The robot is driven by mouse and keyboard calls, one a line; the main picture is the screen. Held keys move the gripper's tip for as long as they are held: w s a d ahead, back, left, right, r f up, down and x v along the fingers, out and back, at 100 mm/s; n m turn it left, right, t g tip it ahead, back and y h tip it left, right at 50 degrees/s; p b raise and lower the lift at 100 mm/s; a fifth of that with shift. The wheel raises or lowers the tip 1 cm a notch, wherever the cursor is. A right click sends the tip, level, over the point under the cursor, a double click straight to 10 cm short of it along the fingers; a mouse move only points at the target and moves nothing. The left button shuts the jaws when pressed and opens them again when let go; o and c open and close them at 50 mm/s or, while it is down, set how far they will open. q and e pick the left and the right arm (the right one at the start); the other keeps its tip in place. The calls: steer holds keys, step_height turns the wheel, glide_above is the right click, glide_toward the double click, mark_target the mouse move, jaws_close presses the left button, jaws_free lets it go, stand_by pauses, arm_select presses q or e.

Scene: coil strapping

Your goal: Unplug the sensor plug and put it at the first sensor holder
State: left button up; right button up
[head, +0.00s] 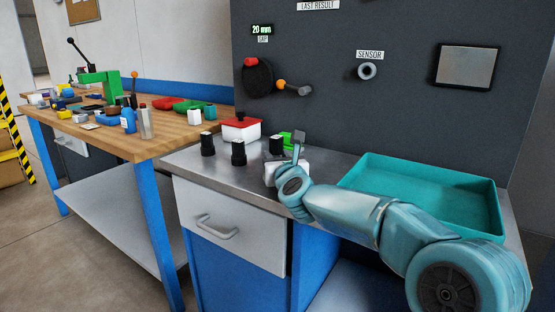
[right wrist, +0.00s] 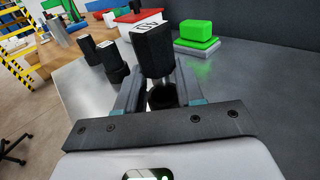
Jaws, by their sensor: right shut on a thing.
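A black block-like plug with a white numbered label (right wrist: 152,50) shows between the fingers of my right gripper (right wrist: 160,88) in the right wrist view. The gripper is shut on it. A dark round opening (right wrist: 162,97) shows just below the plug; whether they touch I cannot tell. In the head view the plug (head: 276,145) shows just beyond my right gripper (head: 288,158), over the grey bench. Two similar black pieces stand to its left, a near one (head: 238,152) and a far one (head: 207,144). A round socket (head: 367,71) sits under the SENSOR label on the dark panel. My left gripper is out of view.
A green block (right wrist: 196,36) stands right beside the plug. A white box with a red lid (head: 240,129) stands behind the black pieces. A teal tray (head: 430,180) fills the bench's right side. A cluttered wooden table (head: 150,140) stands at left.

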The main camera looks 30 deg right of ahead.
steer(key=shift+b, duration=0.45)
stand_by(1.1)
steer(key=shift+f, duration=0.1)
steer(key=shift+f+b, duration=0.45)
steer(key=shift+b, duration=0.2)
steer(key=shift+r+b, duration=0.1)
steer(key=shift+b, duration=0.25)
stand_by(0.9)
steer(key=shift+f, duration=0.2)
steer(key=shift+r+b, duration=0.1)
steer(key=shift+b, duration=0.4)
stand_by(1.2)
steer(key=shift+f, duration=0.25)
steer(key=shift+r, duration=0.15)
